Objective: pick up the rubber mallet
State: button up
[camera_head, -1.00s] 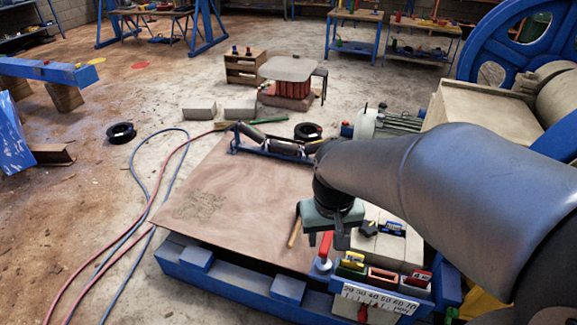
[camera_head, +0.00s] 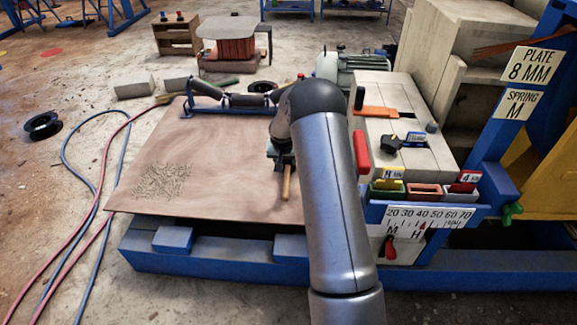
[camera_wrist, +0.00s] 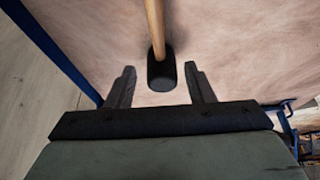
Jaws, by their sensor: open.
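The rubber mallet shows in the wrist view with a black head (camera_wrist: 161,74) and a pale wooden handle (camera_wrist: 155,25) running toward the top edge. It lies on the brown board. My gripper (camera_wrist: 160,70) is open, with one finger on each side of the head and a gap on both sides. I cannot tell its height above the board. In the head view the handle (camera_head: 286,183) sticks out below my gripper (camera_head: 281,160); my arm and gripper hide the mallet's head.
The brown board (camera_head: 225,185) lies on a blue frame (camera_head: 200,260). A roller on a blue bracket (camera_head: 230,100) stands at its back edge. To the right are a red-handled tool (camera_head: 361,152), pale blocks (camera_head: 430,155) and small coloured bins (camera_head: 424,190). The board's left side is mostly clear.

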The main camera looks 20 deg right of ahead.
aim_at(287, 173)
jog(key=b+x, duration=0.1)
jog(key=x, duration=0.7)
jog(key=shift+a+b, duration=0.1)
jog(key=shift+b, duration=0.3)
jog(key=shift+d+b+x, duration=0.1)
jog(key=shift+b+x, duration=0.35)
jog(key=shift+x, duration=0.8)
jog(key=shift+d+b+x, duration=0.15)
jog(key=shift+b+x, duration=0.3)
jog(key=shift+x, duration=0.75)
jog(key=shift+f+b, duration=0.25)
jog(key=shift+b, duration=0.15)
jog(key=shift+r, duration=0.1)
grip_shut()
